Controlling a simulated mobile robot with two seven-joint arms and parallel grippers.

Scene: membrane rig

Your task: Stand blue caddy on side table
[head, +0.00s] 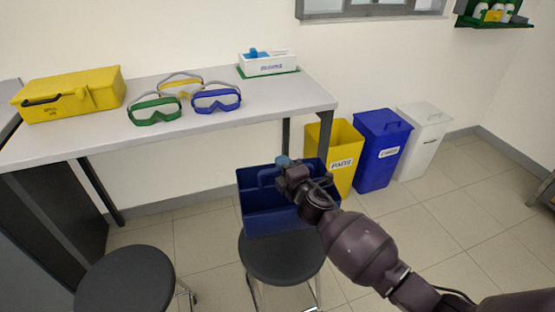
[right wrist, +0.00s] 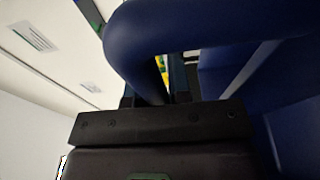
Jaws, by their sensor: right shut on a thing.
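The blue caddy (head: 258,213) is an open, upright tote in the middle of the head view, over the seat of a dark round stool. I cannot tell whether its base touches the seat. My right gripper (head: 284,163) is at the top of the caddy, shut on its handle. In the right wrist view the thick blue handle (right wrist: 200,22) of the caddy arches close to the gripper (right wrist: 160,88) and its fingers. A light grey table (head: 190,138) stands along the wall, behind and left of the caddy. My left gripper is not in view.
The table holds a yellow case (head: 100,88), green goggles (head: 155,110), blue goggles (head: 215,100), yellow-strapped goggles and a white box (head: 268,66). Its front right is bare. Yellow (head: 343,165), blue (head: 378,155) and white (head: 420,140) bins stand right. Another stool (head: 125,280) stands front left.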

